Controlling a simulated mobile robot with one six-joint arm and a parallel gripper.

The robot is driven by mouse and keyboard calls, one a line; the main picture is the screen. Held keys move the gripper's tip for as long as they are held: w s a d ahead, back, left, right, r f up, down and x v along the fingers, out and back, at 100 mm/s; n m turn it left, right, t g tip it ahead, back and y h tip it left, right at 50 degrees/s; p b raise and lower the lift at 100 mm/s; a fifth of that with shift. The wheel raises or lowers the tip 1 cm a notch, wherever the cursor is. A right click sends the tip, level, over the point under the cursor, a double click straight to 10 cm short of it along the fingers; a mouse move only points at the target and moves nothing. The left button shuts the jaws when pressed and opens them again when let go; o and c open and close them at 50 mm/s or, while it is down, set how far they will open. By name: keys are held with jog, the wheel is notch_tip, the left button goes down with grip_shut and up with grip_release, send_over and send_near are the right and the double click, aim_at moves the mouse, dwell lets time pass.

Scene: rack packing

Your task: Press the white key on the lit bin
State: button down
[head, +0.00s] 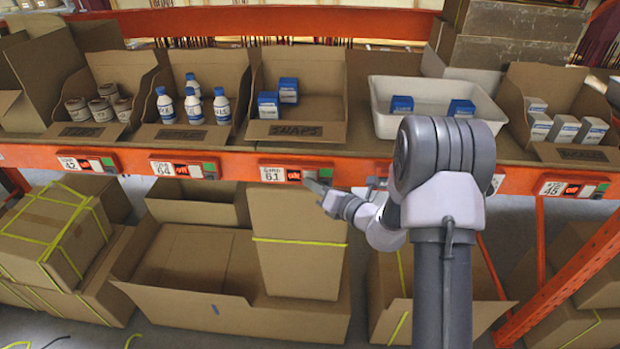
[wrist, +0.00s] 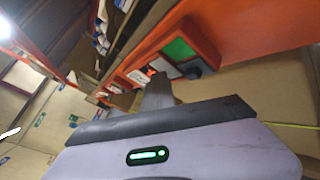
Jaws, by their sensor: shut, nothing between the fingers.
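My gripper (head: 322,188) is shut and empty, with its fingertips just below and in front of the module labelled 61 (head: 272,174) on the orange rail. That module has a red display (head: 293,174), a white key (head: 309,175) and a green patch (head: 325,172). In the wrist view, my shut fingers (wrist: 158,92) point at a module with a bright green patch (wrist: 178,49) and a pale key (wrist: 164,68). The fingertips partly cover the module's lower part. I cannot tell whether they touch it. Modules 64 (head: 162,167) and 42 (head: 70,163) show similar parts.
Above module 61 is a cardboard bin (head: 296,131) with blue-topped boxes. A bin of bottles (head: 181,134) and a white tray (head: 388,123) flank it. My arm hides part of the rail. Cardboard boxes (head: 298,225) stand below the orange rail (head: 240,168).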

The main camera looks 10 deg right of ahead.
jog(key=shift+s+a, duration=0.2)
jog(key=shift+s, duration=0.55)
jog(key=shift+s+a+b, duration=0.2)
jog(key=shift+s+a, duration=0.05)
jog(key=shift+s, duration=0.55)
jog(key=shift+s+a+b, duration=0.25)
jog(key=shift+s+a, duration=0.05)
jog(key=shift+s, duration=0.45)
jog(key=shift+s+a+b, duration=0.2)
jog(key=shift+s+a, duration=0.05)
jog(key=shift+s, duration=0.55)
